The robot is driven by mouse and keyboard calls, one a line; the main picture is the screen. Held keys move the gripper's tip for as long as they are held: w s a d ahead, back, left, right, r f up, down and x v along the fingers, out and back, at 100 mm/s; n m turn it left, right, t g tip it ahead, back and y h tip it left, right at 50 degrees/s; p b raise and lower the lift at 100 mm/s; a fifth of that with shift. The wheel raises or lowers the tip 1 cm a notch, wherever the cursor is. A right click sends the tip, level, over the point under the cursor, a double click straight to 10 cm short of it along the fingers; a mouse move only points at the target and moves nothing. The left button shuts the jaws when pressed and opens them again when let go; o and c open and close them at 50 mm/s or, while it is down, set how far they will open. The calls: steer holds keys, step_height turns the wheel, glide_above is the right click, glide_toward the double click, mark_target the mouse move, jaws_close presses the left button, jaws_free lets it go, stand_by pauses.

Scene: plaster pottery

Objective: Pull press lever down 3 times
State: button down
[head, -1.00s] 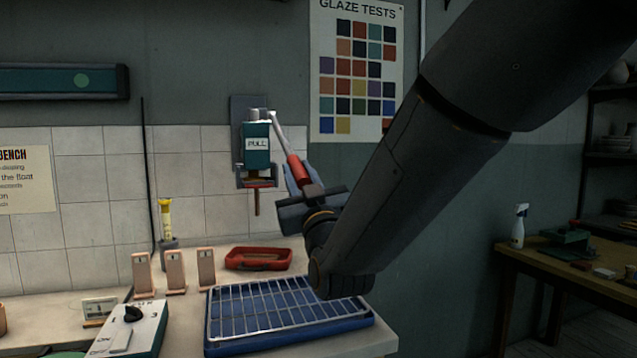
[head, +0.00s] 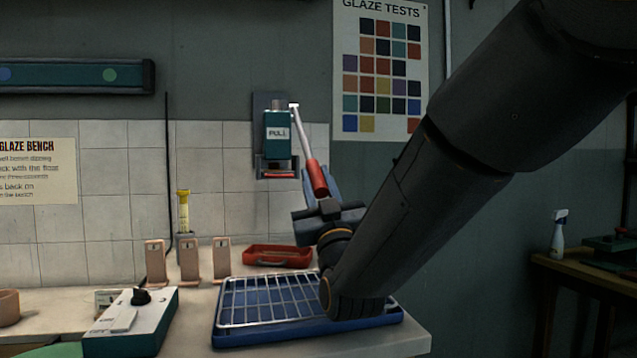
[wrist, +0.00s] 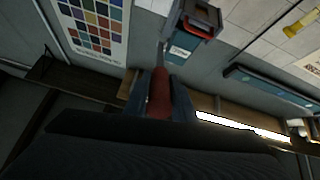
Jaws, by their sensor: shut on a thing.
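The press (head: 278,138) is a teal box marked PULL, fixed to a dark plate on the wall above the bench. Its lever (head: 307,148) has a pale rod and a red grip, and slants down to the right from the top of the press. My gripper (head: 322,190) is shut on the red grip, to the lower right of the press. In the wrist view the red grip (wrist: 160,92) stands between the two fingers, with the press (wrist: 185,40) beyond it.
A blue tray with a wire rack (head: 240,338) lies below my arm on the bench. A red dish (head: 278,256), several upright tan tiles (head: 188,260), a yellow-topped tube (head: 184,212) and a switch box (head: 130,322) stand nearby. A glaze test chart (head: 385,75) hangs right of the press.

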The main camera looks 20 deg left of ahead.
steer(key=shift+f, duration=0.25)
steer(key=c, duration=1.5)
jaws_free()
steer(key=shift+r, duration=0.15)
steer(key=shift+d, duration=0.1)
steer(key=v, duration=0.5)
steer(key=shift+s, duration=0.1)
steer(key=s+d, duration=0.2)
steer(key=s, duration=0.1)
steer(key=s+d, duration=0.2)
steer(key=s, duration=0.1)
steer(key=s+d, duration=0.2)
steer(key=s, duration=0.1)
steer(key=shift+s+d, duration=0.3)
steer(key=shift+d, duration=0.1)
steer(key=shift+c, duration=0.2)
